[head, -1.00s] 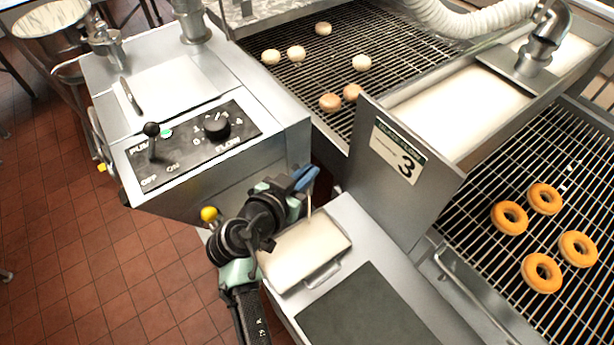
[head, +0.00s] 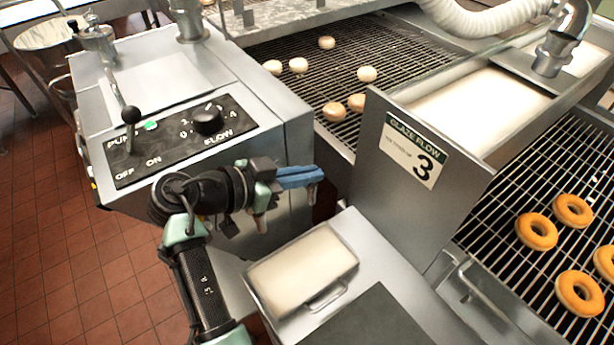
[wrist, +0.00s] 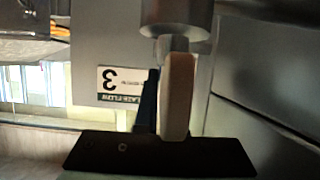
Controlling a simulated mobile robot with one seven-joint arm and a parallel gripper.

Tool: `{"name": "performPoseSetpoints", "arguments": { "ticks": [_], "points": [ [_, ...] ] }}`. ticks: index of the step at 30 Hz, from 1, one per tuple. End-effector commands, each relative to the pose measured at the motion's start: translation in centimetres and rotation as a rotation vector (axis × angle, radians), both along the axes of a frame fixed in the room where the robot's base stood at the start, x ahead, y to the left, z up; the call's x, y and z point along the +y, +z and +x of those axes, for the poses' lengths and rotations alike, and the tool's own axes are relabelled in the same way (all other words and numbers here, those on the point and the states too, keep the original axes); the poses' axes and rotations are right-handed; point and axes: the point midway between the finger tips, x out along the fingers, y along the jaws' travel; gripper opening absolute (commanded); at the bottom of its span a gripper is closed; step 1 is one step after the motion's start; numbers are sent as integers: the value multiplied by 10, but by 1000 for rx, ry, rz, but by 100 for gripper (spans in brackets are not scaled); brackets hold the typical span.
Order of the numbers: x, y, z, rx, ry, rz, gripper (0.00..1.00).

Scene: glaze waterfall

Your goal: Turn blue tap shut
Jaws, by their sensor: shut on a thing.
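The blue tap handle (head: 299,177) shows in the head view as a blue bar lying left to right, between the glaze cabinet and the number 3 panel. My gripper (head: 287,197) is at the handle, reaching in from the left, and is shut on it. In the wrist view, a pale finger (wrist: 178,97) stands beside the dark blue handle (wrist: 147,104), under a round metal fitting (wrist: 176,15). The rest of the tap is hidden, and I cannot see its flow.
The control panel (head: 180,142) with a black lever and flow knob is behind my arm. The upright panel marked 3 (head: 378,190) stands close right of the gripper. A lidded pale tank (head: 303,270) is below. Doughnuts lie on wire conveyors (head: 500,215) at the right.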

Motion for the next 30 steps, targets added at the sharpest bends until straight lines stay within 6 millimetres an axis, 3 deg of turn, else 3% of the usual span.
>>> {"name": "performPoseSetpoints", "arguments": {
  "ticks": [8, 9, 13, 23, 30],
  "points": [
    [0, -1, -1, 2, -3, 1, 0],
    [0, -1, -1, 3, -3, 2, 13],
    [0, -1, 0, 2, -2, 1, 36],
    [0, 3, 0, -1, -1, 2, 36],
    [0, 39, 1, -6, -1, 3, 36]
  ]
}}
